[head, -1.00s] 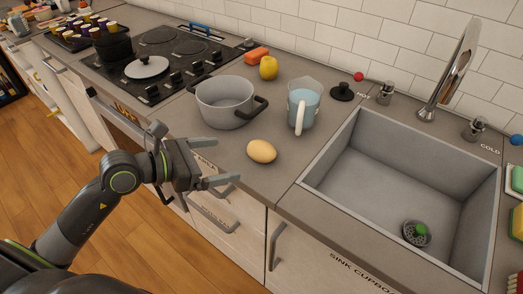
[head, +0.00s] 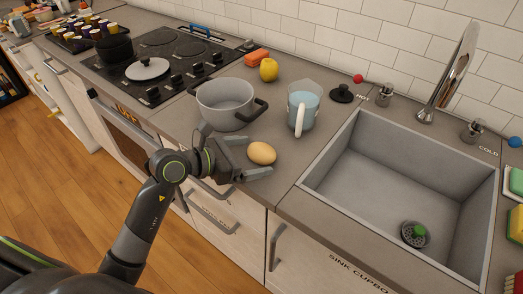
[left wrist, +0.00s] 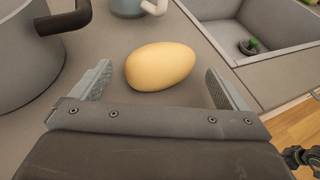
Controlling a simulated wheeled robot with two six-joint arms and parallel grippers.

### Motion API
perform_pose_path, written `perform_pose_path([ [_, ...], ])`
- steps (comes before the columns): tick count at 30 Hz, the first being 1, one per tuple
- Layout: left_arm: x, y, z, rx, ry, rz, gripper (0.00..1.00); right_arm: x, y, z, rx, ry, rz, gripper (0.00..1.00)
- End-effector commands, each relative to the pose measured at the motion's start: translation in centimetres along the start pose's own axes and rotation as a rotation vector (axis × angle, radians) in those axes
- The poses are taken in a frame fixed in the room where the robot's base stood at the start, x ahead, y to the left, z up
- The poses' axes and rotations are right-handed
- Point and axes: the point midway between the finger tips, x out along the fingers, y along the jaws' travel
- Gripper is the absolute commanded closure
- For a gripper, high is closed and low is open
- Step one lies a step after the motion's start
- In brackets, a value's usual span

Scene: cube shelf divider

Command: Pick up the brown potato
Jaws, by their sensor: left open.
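The potato (head: 262,152) is a smooth, pale yellow-brown oval lying on the grey counter between the pot and the sink. My left gripper (head: 262,157) is open at the front edge of the counter, with its fingers pointing towards the potato. In the left wrist view the potato (left wrist: 160,66) lies ahead, between the lines of the two spread fingers (left wrist: 164,82). It looks clear of both fingers, with its near side about level with their tips.
A grey pot (head: 226,106) with dark handles stands close behind the gripper, one handle near the potato. A measuring jug (head: 303,112) with blue contents stands behind the potato. The sink (head: 390,180) opens to the right. A yellow apple (head: 268,70) sits farther back.

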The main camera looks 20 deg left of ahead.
Motion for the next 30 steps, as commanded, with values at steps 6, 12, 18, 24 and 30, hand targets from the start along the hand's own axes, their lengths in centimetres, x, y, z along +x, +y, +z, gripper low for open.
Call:
perform_pose_path([
  [6, 2.0, 0.0, 0.1, -0.001, 0.000, -0.001, 0.05, -0.3, 0.0, -0.1, 0.000, 0.000, 0.000, 0.72],
  [12, 2.3, 0.0, -0.1, 0.001, 0.002, 0.000, 0.05, -0.3, 0.0, -0.1, 0.000, 0.000, 0.000, 0.72],
  [18, 2.3, 0.0, 0.0, 0.001, 0.001, 0.000, 0.20, -0.3, 0.0, -0.1, 0.000, 0.000, 0.000, 0.72],
  [24, 2.2, 0.0, 0.0, 0.000, 0.001, 0.000, 0.46, -0.3, 0.0, -0.1, 0.000, 0.000, 0.000, 0.72],
  [30, 2.2, 0.0, 0.0, 0.001, 0.000, 0.000, 0.58, -0.3, 0.0, -0.1, 0.000, 0.001, 0.000, 0.72],
])
